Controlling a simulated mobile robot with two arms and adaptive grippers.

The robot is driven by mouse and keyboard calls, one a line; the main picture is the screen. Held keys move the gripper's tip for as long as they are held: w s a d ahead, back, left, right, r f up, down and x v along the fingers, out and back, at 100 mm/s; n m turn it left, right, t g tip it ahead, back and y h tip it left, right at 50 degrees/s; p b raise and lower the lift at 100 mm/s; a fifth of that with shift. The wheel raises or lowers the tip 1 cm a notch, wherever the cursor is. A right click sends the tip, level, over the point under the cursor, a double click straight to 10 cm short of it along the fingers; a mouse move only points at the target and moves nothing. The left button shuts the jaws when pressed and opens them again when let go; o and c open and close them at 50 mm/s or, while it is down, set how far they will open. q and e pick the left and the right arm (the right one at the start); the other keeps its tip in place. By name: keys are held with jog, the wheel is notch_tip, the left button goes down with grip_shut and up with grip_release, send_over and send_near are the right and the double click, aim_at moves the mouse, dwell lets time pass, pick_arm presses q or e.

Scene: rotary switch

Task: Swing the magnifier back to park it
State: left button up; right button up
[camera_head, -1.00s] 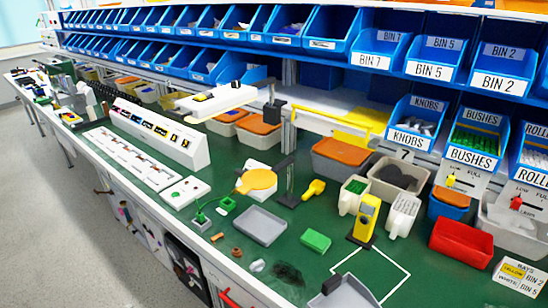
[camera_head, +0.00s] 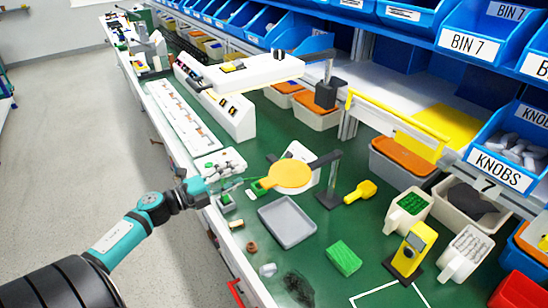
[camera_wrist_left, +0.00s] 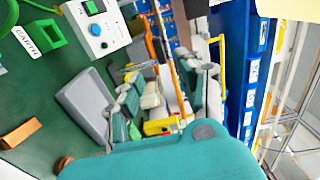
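The magnifier is a round yellow-orange disc (camera_head: 290,174) on a dark arm from an upright post (camera_head: 331,180) on a dark foot. Its disc hangs over the green bench, behind the grey tray (camera_head: 287,221), and its arm points left from the post. My left gripper (camera_head: 212,187) is at the front edge of the bench, left of the disc and apart from it. It is small in the head view, and I cannot tell its finger opening. In the left wrist view a teal part of my own arm (camera_wrist_left: 160,158) covers the bottom. My right gripper is not in view.
A white lamp-like arm (camera_head: 255,70) overhangs the bench behind. A white switch box (camera_wrist_left: 95,25) and the tray (camera_wrist_left: 85,103) show in the wrist view. A yellow scoop (camera_head: 360,191), green block (camera_head: 344,257) and yellow meter (camera_head: 410,248) stand to the right. The aisle is clear.

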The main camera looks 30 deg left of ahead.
aim_at(269, 161)
pick_arm(q)
jog(key=p+x, duration=0.2)
jog(key=x, duration=0.9)
jog(key=shift+w, duration=0.45)
jog(key=shift+w+d, duration=0.25)
jog(key=shift+w, duration=0.15)
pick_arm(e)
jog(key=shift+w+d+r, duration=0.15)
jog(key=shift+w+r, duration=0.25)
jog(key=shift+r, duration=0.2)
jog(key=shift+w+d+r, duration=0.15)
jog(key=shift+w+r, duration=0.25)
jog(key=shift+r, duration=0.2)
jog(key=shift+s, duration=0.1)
pick_arm(q)
grip_shut()
jog(key=shift+f, duration=0.1)
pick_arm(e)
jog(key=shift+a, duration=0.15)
